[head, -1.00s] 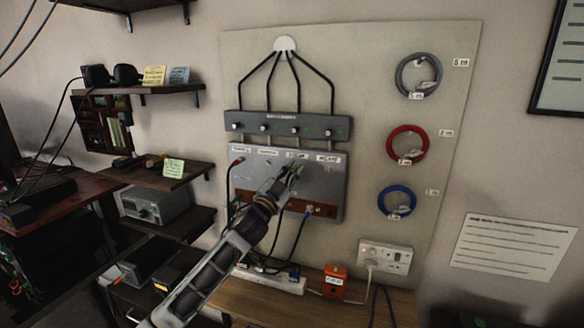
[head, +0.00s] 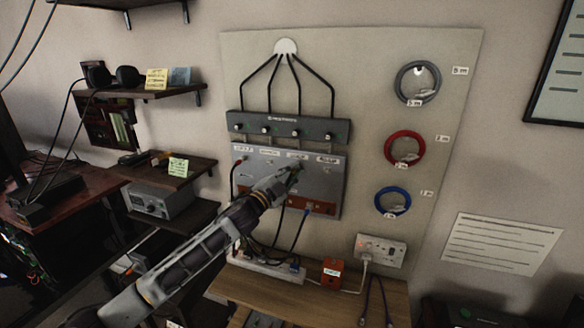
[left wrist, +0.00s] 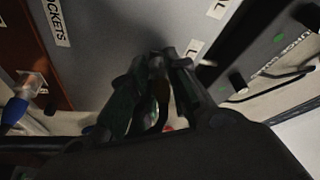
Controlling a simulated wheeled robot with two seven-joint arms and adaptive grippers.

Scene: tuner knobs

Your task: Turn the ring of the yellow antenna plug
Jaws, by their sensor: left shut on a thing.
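My left gripper (head: 293,173) is at the front of the grey socket panel (head: 325,180), by the third label from the left. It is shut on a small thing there. In the left wrist view its dark fingers (left wrist: 160,75) are close together, with a brownish piece in shadow between them. This fits the yellow antenna plug, but the fingers hide most of it and its ring cannot be made out. My right gripper is out of view.
Above the panel is a grey bar with knobs (head: 285,129). A red plug (head: 239,160) is at the panel's left, and a blue plug (head: 309,207) is below. Coiled grey (head: 397,88), red (head: 388,152) and blue (head: 379,203) cables hang at right.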

